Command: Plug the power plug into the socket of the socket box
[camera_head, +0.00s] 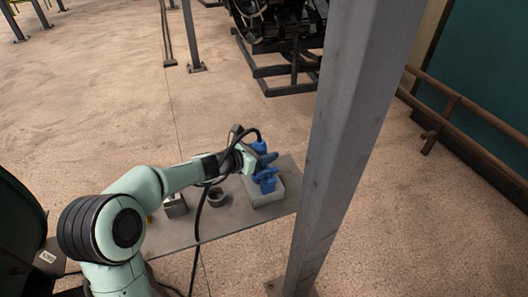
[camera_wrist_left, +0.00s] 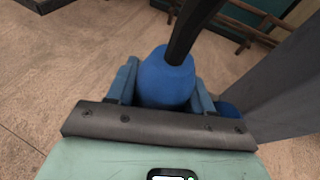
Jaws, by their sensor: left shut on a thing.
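The blue power plug (camera_head: 259,146) is in my left gripper (camera_head: 264,160), above the socket box. In the left wrist view the plug (camera_wrist_left: 166,80) sits between the two blue fingers, its black cable running up out of frame. The socket box (camera_head: 271,197) is a pale grey block with a blue socket (camera_head: 266,181) on top, on the right part of the table. The plug's front end is hidden, and I cannot tell whether it touches the socket. A blue part, perhaps the socket, shows at the right in the wrist view (camera_wrist_left: 228,109). My right gripper is not in view.
A grey table (camera_head: 232,222) carries a dark ring-shaped part (camera_head: 216,197) and a metal block (camera_head: 176,207) left of the box. A thick grey post (camera_head: 350,130) stands close to the table's right end. Open floor lies behind the table.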

